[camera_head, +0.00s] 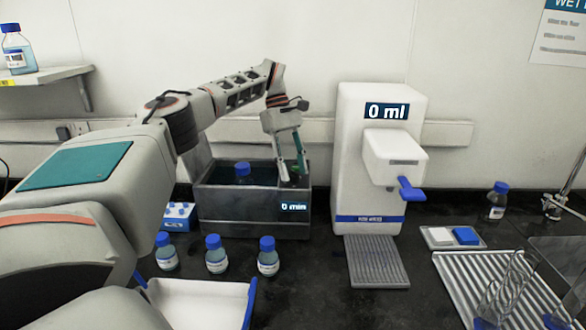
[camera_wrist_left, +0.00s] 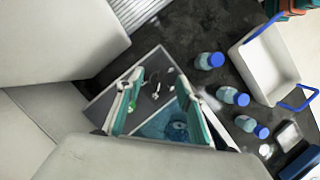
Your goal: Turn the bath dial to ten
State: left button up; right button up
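The bath is a dark grey open tank (camera_head: 230,225) with a "0 min" display (camera_head: 294,206) on its front right. A blue-capped bottle (camera_head: 243,173) stands in it. The bath (camera_wrist_left: 104,101) also shows in the left wrist view, with the bottle (camera_wrist_left: 178,130) in blue liquid. My left gripper (camera_head: 292,174) is over the right end of the bath. In the left wrist view its teal-padded fingers (camera_wrist_left: 160,82) are spread apart, with small unclear parts visible between them. I cannot make out the dial clearly. My right gripper is not in view.
A white dispenser (camera_head: 353,160) reading "0 ml" stands right of the bath. Several blue-capped bottles (camera_head: 216,256) and a white tray with blue handles (camera_head: 197,300) are in front. A blue rack (camera_head: 178,216) is at left. A ribbed drip tray (camera_head: 376,262) lies below the dispenser.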

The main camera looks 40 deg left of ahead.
aim_at(293, 171)
pick_arm(q)
notch_tip(293, 171, up, 10)
dwell(0.5)
jog(key=shift+f, duration=0.1)
dwell(0.4)
